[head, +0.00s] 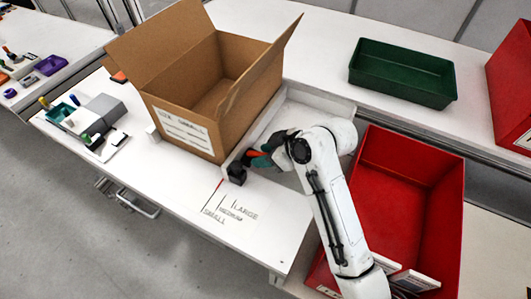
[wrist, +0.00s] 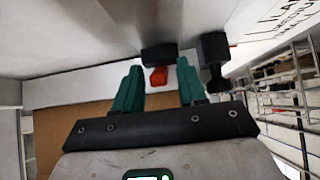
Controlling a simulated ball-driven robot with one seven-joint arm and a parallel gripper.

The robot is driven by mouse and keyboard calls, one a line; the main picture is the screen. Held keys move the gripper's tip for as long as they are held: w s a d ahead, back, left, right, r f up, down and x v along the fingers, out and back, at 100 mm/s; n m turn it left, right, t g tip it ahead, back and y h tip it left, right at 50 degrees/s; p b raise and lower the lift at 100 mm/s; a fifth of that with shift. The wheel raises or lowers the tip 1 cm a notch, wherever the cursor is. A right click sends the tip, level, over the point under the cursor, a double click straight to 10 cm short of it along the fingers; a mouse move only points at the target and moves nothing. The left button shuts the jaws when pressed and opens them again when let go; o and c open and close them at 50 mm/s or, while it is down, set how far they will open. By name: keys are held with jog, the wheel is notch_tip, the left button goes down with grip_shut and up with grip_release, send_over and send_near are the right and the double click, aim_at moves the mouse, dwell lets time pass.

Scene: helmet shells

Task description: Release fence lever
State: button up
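My gripper (head: 262,158) is low at the white fence (head: 272,122) beside the cardboard box. In the wrist view its two teal fingers (wrist: 158,66) stand apart. A small orange-red piece (wrist: 158,77), which looks like the fence lever, shows between them, below a black block (wrist: 158,54). I cannot tell whether the fingers touch it. A black knob-like part (wrist: 214,56) is just right of the right finger. In the head view a dark block (head: 237,174) sits at the fence's near corner, left of my gripper. My wrist hides part of the lever area.
An open cardboard box (head: 200,90) stands left of the fence. A red bin (head: 405,190) is to the right, under my arm. A green tray (head: 402,72) stands on the back table.

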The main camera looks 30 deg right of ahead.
grip_shut()
jog(key=shift+r, duration=0.1)
jog(key=r+p, duration=0.1)
jog(key=p, duration=0.2)
jog(key=shift+w+a+g, duration=0.1)
jog(key=shift+g, duration=0.3)
jog(key=p, duration=0.2)
jog(key=g+h+p, duration=0.1)
jog(key=shift+w+a+r+h+p, duration=0.2)
jog(key=shift+r+h+p, duration=0.1)
jog(key=shift+r+p, duration=0.1)
jog(key=g+p, duration=0.1)
jog(key=g+h+p, duration=0.1)
jog(key=p, duration=0.1)
jog(key=shift+w+a+r, duration=0.15)
jog(key=shift+w, duration=0.15)
jog(key=shift+w+g+h+p, duration=0.1)
jog(key=shift+g+h+p, duration=0.3)
jog(key=shift+p, duration=0.35)
jog(key=shift+a, duration=0.1)
